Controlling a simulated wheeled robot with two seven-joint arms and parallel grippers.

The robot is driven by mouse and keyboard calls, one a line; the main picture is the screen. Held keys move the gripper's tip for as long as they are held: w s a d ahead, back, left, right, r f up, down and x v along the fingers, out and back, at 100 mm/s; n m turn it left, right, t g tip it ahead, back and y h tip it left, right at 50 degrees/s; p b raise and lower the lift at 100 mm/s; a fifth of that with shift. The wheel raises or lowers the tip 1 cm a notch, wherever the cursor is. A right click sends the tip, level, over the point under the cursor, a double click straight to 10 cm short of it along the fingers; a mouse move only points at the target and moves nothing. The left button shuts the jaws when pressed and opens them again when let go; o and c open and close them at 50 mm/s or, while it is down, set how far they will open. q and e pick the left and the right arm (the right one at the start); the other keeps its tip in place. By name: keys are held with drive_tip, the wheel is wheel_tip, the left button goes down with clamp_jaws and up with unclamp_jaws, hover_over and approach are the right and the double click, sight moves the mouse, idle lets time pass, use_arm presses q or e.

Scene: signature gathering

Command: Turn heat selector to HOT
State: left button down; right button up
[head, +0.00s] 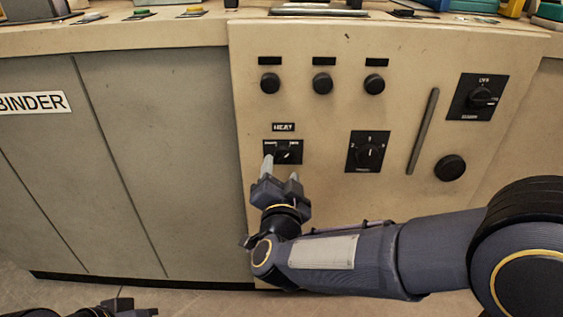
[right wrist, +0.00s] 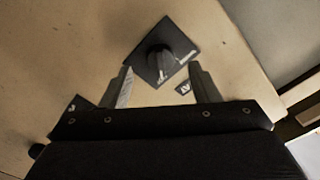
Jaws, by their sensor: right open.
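The heat selector (head: 284,151) is a small black knob on a dark square plate, under a "HEAT" label (head: 284,127) on the beige panel. Its setting marks are too small to read, and I cannot tell which way it points. My right gripper (head: 281,170) is open just in front of and below it, with the fingertips on either side of its lower part. In the right wrist view the selector (right wrist: 160,62) lies between the fingers, which look apart from the knob. Part of my left gripper (head: 125,309) shows at the bottom left edge; its jaws are unclear.
Several black round knobs (head: 323,83) sit above the selector. Another dial (head: 368,152), a grey vertical bar (head: 423,131), a round knob (head: 450,168) and a larger dial (head: 477,97) are to the right. A grey cabinet marked "BINDER" (head: 30,103) stands left.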

drive_tip(key=s, duration=0.4)
drive_tip(key=shift+s+p, duration=0.15)
drive_tip(key=shift+p, duration=0.25)
